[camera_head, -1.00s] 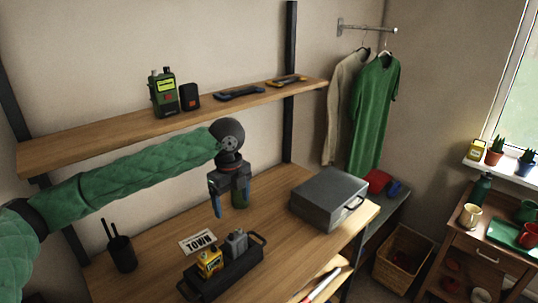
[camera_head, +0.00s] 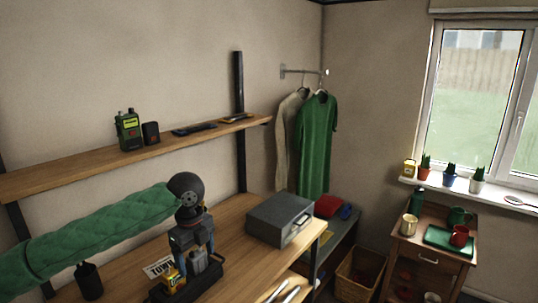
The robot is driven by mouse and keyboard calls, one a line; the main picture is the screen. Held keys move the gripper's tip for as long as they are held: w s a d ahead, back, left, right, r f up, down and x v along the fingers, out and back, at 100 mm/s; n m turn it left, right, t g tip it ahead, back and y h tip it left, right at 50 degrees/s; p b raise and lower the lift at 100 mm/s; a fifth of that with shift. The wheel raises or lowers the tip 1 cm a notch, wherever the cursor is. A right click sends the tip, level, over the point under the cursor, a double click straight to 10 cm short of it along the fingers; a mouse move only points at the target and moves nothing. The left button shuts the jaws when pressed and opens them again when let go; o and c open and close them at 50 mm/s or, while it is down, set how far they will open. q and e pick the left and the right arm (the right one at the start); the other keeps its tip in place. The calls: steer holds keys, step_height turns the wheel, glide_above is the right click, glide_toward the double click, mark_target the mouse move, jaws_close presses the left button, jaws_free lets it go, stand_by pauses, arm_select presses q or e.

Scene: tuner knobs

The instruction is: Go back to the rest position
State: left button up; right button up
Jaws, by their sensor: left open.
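My left arm in its green padded sleeve comes in from the left. My left gripper (camera_head: 190,262) points down over the desk, in front of the black tray (camera_head: 207,277). It looks empty, with its fingers apart. It hides part of the tray and of the yellow (camera_head: 174,281) and grey items in it. The green radio (camera_head: 128,130) with a lit yellow-green screen stands upright on the wall shelf (camera_head: 75,171), apart from the gripper. My right gripper is not in view.
A grey metal box (camera_head: 280,219) sits on the desk to the right of the gripper. A small cabinet (camera_head: 428,252) with mugs stands at the right. Clothes (camera_head: 315,147) hang on a wall rail.

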arm_select(q)
steer(key=s+d+f+n+t+h, duration=0.1)
steer(key=s+d+f+n+h, duration=0.1)
steer(key=s+d+f+n, duration=0.5)
steer(key=s+d+f+n+t+h, duration=0.15)
steer(key=s+d+f, duration=0.35)
steer(key=f, duration=0.6)
steer(key=s+a+f+n+y, duration=0.2)
steer(key=s+a+f+n, duration=0.45)
steer(key=s, duration=0.45)
steer(key=s+a+f+n+y, duration=0.1)
steer(key=s+a+f+n, duration=0.5)
steer(key=s+a+n, duration=0.3)
step_height(320, 180, down, 24)
steer(key=d+m, duration=0.1)
steer(key=d, duration=0.2)
steer(key=s+f, duration=0.3)
steer(key=f, duration=0.7)
steer(key=s+f+g, duration=0.1)
steer(key=s+f, duration=0.2)
steer(key=f, duration=0.7)
steer(key=shift+s+d, duration=0.2)
steer(key=shift+s, duration=0.2)
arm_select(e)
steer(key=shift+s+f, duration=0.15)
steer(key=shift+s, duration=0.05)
